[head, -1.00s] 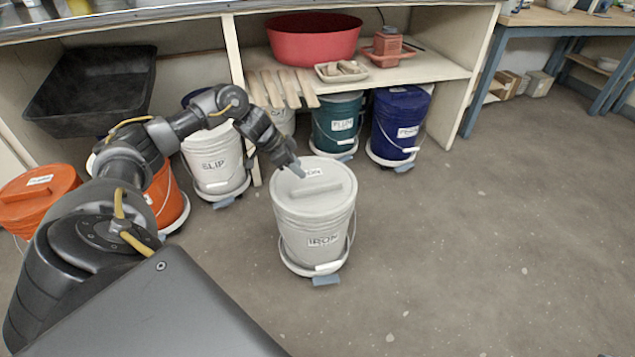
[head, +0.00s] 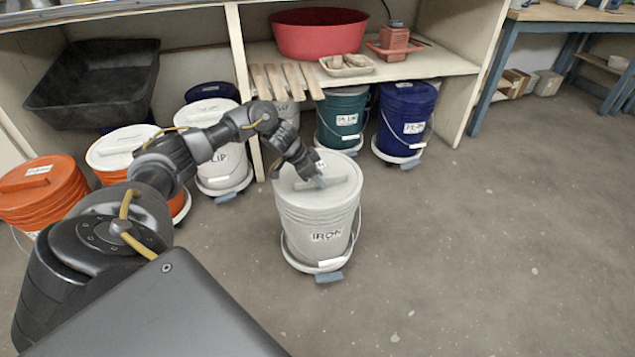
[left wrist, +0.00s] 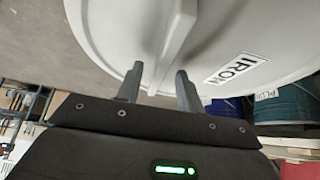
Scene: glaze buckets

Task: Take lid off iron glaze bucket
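The iron glaze bucket (head: 318,222) is light grey with an IRON label and stands on a wheeled base on the open floor. Its grey lid (head: 330,171) is on, with a raised bar handle (head: 321,183) across the top. My left gripper (head: 319,181) is at the lid, by the handle. In the left wrist view the two fingers (left wrist: 158,78) are apart, with the end of the handle bar (left wrist: 177,32) just beyond and between their tips. The lid, with its IRON label, fills the top of that view. My right gripper is not in view.
Other lidded buckets stand along the shelf: orange (head: 45,195), white (head: 218,150), green (head: 342,118) and blue (head: 405,120). A red basin (head: 318,36) and wooden sticks sit on the shelf. The floor to the right is clear.

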